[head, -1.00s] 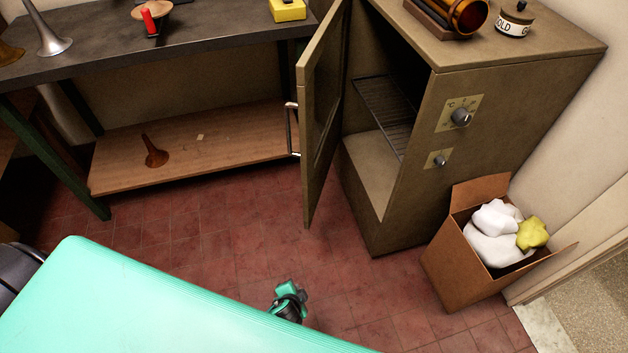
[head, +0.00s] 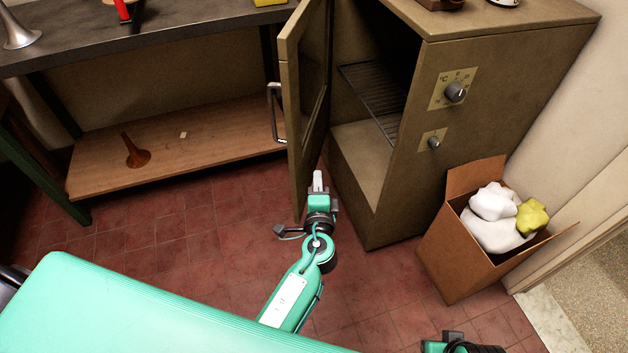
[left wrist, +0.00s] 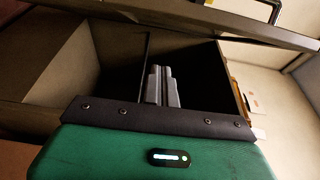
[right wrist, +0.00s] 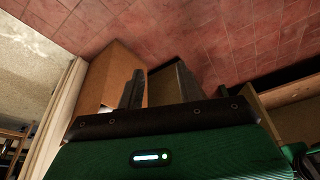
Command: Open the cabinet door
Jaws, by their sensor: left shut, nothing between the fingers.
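The brown cabinet (head: 400,190) stands at the right of the head view. Its door (head: 298,150) is hinged on the left and stands wide open, showing a wire rack (head: 375,95) inside. The bar handle (head: 272,113) is on the door's outer face. My left gripper (head: 318,178) is shut and empty, low by the door's inner side, between door and cabinet; I cannot tell whether it touches the door. Its closed fingers show in the left wrist view (left wrist: 161,85) before the dark cabinet interior. My right gripper (right wrist: 158,82) is open and empty, just at the head view's bottom edge.
A cardboard box (head: 460,245) with white and yellow cloths stands right of the cabinet. A dark workbench (head: 150,45) with a lower wooden shelf (head: 210,150) is at the left. A mint-green surface (head: 130,310) fills the lower left. Red tiled floor (head: 190,225) is clear between them.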

